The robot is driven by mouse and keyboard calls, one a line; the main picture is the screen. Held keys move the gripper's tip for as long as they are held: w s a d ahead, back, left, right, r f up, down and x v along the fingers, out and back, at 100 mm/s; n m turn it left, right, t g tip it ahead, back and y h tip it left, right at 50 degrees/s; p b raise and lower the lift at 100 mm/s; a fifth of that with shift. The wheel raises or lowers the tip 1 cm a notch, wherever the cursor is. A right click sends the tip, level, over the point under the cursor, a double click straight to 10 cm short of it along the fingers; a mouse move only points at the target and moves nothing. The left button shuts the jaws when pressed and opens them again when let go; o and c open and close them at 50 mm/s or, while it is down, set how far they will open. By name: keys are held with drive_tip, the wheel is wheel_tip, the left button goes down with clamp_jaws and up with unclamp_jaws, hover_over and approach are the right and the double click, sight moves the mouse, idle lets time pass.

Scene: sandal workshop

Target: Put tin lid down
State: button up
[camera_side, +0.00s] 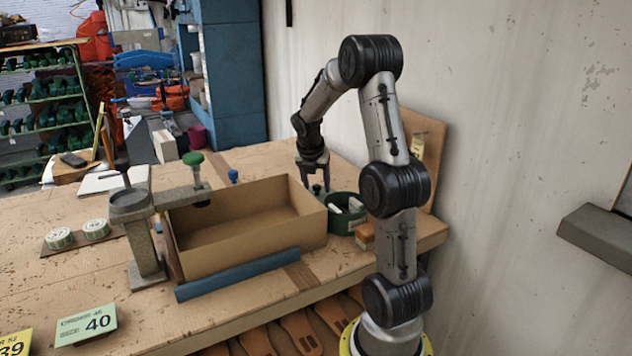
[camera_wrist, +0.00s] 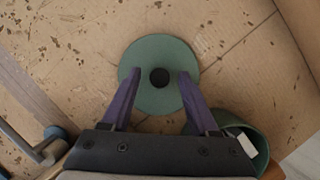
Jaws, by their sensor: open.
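The tin lid (camera_wrist: 158,50) is a flat green disc with a black knob (camera_wrist: 160,77) at its centre, lying flat on the bench in the wrist view. My gripper (camera_wrist: 159,74) is open, its two purple fingers over the lid on either side of the knob, with gaps between. In the side view my gripper (camera_side: 316,176) points down behind the cardboard box, and only a little of the lid (camera_side: 318,192) shows. The open green tin (camera_side: 341,226) stands just right of it with pale pieces inside. The tin (camera_wrist: 262,150) also shows at lower right in the wrist view.
The open, empty cardboard box (camera_side: 250,254) stands left of the tin. A blue bar (camera_side: 238,281) lies along its front. A metal stand (camera_side: 147,240) is at its left. A wooden board (camera_side: 420,150) leans on the wall. Bare bench surrounds the lid's far side.

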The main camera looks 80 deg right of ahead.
drive_tip(key=v, duration=1.2)
drive_tip(key=w+a+r+m+t, duration=0.2)
drive_tip(key=a+m, duration=0.2)
drive_tip(key=a, duration=0.5)
drive_tip(key=s+a+f+m+t+y, duration=0.1)
drive_tip(key=s+a+m, duration=0.2)
drive_tip(key=a, duration=0.5)
drive_tip(key=s+a+f+m+t+y, duration=0.1)
drive_tip(key=s+a+m+y, duration=0.1)
drive_tip(key=a+m, duration=0.4)
drive_tip(key=s+a+f+m+t+y, duration=0.1)
drive_tip(key=s+a+m, duration=0.3)
drive_tip(key=a, duration=0.5)
drive_tip(key=shift+s+a+f+m+t, duration=0.15)
drive_tip(key=shift+a+f+m+t, duration=0.2)
drive_tip(key=shift+f+m, duration=0.2)
